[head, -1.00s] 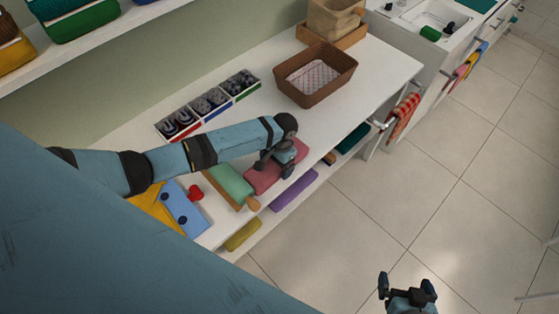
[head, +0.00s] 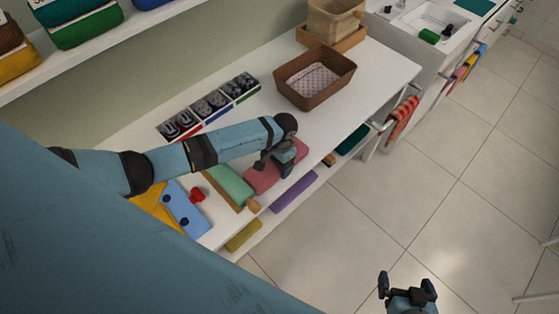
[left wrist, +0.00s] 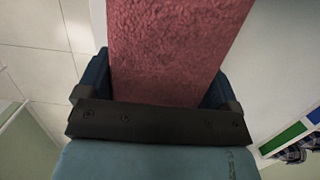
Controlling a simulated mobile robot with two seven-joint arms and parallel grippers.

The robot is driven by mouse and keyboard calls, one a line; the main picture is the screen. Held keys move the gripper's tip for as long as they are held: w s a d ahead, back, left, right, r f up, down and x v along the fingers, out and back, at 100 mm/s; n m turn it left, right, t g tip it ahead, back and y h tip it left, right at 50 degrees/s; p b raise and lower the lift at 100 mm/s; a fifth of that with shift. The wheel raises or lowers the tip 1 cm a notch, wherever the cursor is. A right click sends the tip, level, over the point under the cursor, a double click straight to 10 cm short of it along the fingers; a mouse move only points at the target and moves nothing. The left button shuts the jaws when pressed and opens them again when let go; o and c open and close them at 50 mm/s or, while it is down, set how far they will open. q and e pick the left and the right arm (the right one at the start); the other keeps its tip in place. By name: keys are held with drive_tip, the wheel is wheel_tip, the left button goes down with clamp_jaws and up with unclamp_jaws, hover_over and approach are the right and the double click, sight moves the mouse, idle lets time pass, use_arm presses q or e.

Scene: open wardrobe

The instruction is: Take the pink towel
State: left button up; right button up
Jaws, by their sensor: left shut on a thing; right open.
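The pink towel (head: 262,179) is folded and lies on the white shelf top (head: 372,83), beside a green towel (head: 230,183). My left gripper (head: 277,166) is over the pink towel and shut on it. In the left wrist view the pink towel (left wrist: 175,45) fills the space between the two fingers. The gripper and wrist hide the towel's middle in the head view. My right gripper (head: 408,283) is open and empty, over the floor at the lower right.
A brown basket (head: 316,78) with a patterned cloth stands behind the towel. Boxes with dark rolled items (head: 210,104) line the wall side. A purple towel (head: 293,191) and a teal one (head: 353,139) lie on the lower shelf. Tiled floor (head: 440,190) is clear at right.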

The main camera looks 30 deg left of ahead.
use_arm(q)
drive_tip(key=shift+s+p+v, duration=0.2)
drive_tip(key=shift+p+v, duration=0.5)
drive_tip(key=shift+v, duration=0.25)
drive_tip(key=shift+s+p+v, duration=0.15)
drive_tip(key=shift+p+v, duration=0.55)
drive_tip(key=shift+v, duration=0.2)
drive_tip(key=shift+a+r, duration=0.2)
drive_tip(key=shift+r, duration=0.8)
